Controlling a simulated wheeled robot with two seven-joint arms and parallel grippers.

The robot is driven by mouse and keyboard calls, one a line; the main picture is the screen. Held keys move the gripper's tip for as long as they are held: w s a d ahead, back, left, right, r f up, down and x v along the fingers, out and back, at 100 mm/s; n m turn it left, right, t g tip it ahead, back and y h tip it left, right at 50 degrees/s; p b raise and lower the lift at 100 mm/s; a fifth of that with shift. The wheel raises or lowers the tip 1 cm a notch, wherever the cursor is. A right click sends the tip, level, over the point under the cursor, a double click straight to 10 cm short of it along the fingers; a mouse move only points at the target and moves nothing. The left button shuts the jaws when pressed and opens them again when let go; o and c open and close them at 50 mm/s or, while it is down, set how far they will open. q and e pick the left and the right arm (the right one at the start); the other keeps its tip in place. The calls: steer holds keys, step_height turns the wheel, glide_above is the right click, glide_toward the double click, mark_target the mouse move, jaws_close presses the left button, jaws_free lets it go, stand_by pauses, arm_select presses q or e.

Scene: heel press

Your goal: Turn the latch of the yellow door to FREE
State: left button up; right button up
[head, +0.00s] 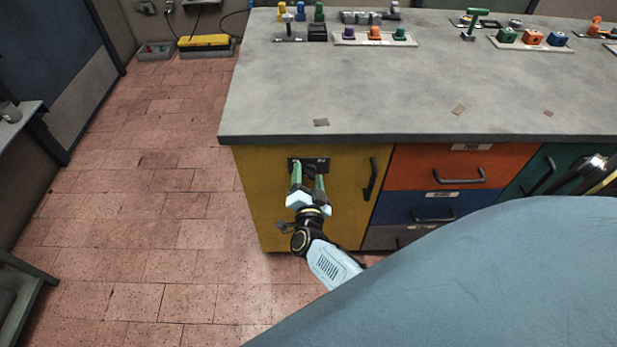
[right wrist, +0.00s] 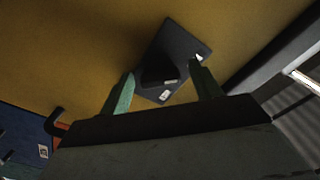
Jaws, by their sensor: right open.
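The yellow door (head: 341,205) is the left front of the workbench, shut flush. Its latch is a dark plate (head: 322,161) near the door's top edge, with a dark knob. In the right wrist view the plate (right wrist: 182,47) and knob (right wrist: 158,74) show between my fingers. Small pale labels are on the plate, too small to read. My right gripper (head: 309,176) is open, its green fingers on either side of the knob; I cannot tell whether they touch it. It also shows in the right wrist view (right wrist: 162,72). My left gripper is not in view.
A dark door handle (head: 371,180) stands out right of the latch. The worktop (head: 400,110) overhangs above it. Orange (head: 425,163) and blue (head: 400,207) drawers are to the right. The brick floor (head: 170,240) on the left is mostly clear.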

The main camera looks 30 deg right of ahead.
steer(key=shift+s+a, duration=0.25)
steer(key=shift+s, duration=0.15)
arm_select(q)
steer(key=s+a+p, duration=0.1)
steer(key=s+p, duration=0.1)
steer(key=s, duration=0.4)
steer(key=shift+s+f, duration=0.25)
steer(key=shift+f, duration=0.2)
arm_select(e)
steer(key=v, duration=1.2)
steer(key=shift+s, duration=0.25)
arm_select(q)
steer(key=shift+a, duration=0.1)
arm_select(e)
steer(key=shift+a, duration=0.1)
